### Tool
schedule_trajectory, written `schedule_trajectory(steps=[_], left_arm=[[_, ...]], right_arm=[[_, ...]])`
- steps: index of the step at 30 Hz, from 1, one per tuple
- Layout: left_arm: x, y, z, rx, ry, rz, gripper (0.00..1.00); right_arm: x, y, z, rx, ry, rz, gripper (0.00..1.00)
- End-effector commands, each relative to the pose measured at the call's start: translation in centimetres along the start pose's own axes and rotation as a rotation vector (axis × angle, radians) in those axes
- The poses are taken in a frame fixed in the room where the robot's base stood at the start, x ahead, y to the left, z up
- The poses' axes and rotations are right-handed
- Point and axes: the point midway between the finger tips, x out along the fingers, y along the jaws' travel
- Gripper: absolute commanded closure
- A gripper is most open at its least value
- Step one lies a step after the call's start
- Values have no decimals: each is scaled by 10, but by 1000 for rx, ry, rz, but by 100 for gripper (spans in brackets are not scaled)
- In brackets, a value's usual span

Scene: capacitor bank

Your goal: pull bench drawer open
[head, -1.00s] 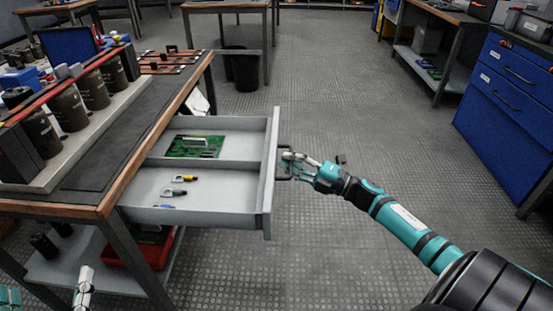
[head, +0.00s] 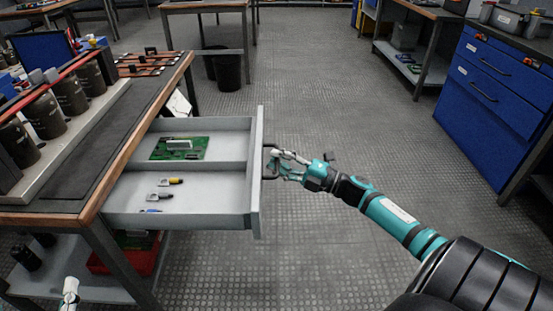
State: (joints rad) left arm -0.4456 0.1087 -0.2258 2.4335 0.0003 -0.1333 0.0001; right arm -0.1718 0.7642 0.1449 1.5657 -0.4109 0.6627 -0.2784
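The bench drawer (head: 230,217) is a light grey tray that stands pulled out from the right side of the wooden-edged bench (head: 97,205). It holds a green circuit board (head: 180,148) in the far compartment and small yellow, grey and blue parts (head: 166,188) in the near one. A dark handle (head: 267,162) sits on its front. My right gripper (head: 279,163) is at the handle, with its fingers around or against it; whether they grip it is too small to tell. Part of my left gripper (head: 69,295) shows at the bottom left, apart from the drawer.
Capacitors (head: 43,112) stand in a row on the bench. A red bin (head: 125,257) is on the shelf below. A blue cabinet (head: 492,105) stands at the right, and a black bin (head: 228,70) at the back. The floor right of the drawer is open.

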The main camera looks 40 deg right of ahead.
Motion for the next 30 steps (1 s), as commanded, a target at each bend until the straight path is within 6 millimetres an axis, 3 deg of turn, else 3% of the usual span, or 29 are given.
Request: schedule_trajectory(steps=[15,21,30], left_arm=[[0,0,0,1,-1,-1,9],[0,0,0,1,-1,-1,9],[0,0,0,1,-1,-1,9]], right_arm=[[-98,-1,0,0,-3,-1,79],[-112,0,0,-2,-1,0,79],[-113,0,0,-2,0,1,79]])
